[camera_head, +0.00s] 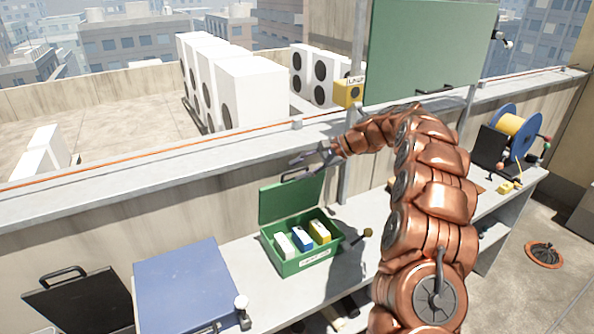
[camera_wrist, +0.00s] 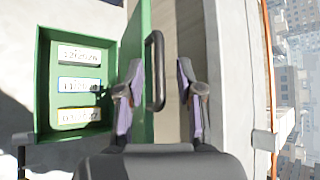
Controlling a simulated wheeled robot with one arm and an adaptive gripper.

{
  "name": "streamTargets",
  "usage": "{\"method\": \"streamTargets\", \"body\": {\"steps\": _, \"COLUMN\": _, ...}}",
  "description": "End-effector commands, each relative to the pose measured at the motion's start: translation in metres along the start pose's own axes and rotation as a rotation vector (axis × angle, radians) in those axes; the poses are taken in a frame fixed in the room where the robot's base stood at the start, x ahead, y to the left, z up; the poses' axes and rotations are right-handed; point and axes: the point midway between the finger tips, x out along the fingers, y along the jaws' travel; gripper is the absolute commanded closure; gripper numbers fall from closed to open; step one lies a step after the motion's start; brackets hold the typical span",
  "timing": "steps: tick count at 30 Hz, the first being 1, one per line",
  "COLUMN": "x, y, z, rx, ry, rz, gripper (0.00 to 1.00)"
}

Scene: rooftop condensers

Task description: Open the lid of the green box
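The green box (camera_head: 312,262) sits on the grey bench with its green lid (camera_head: 283,203) raised to about upright at the back. Three labelled blocks, white, blue and yellow, lie inside. The wrist view shows the box (camera_wrist: 42,95) at left, the lid nearly edge-on (camera_wrist: 145,20), and its dark handle (camera_wrist: 155,70). My gripper (camera_head: 313,160) is at the top of the lid. In the wrist view my gripper (camera_wrist: 163,100) has its fingers apart, with the handle between them and space beside it. Whether a finger touches the lid is unclear.
A blue case (camera_head: 185,285) and a black open case (camera_head: 80,303) stand left of the box. A concrete parapet (camera_head: 140,180) runs behind the bench. A yellow box (camera_head: 348,93) and a large green panel (camera_head: 430,50) are mounted above. A cable reel (camera_head: 510,130) stands at right.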

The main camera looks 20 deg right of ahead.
Motion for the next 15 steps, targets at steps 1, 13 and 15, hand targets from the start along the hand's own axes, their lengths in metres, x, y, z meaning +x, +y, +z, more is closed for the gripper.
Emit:
{"method": "streamTargets", "body": {"steps": 1, "x": -0.009, "y": -0.001, "z": -0.001, "rx": -0.001, "ry": 0.003, "rz": -0.003, "gripper": 0.64}}
{"method": "streamTargets", "body": {"steps": 13, "x": -0.082, "y": -0.001, "z": -0.001, "rx": -0.003, "ry": 0.006, "rz": -0.003, "gripper": 0.64}}
{"method": "streamTargets", "body": {"steps": 15, "x": -0.089, "y": 0.0, "z": 0.0, "rx": -0.001, "ry": 0.002, "rz": -0.001, "gripper": 0.64}}
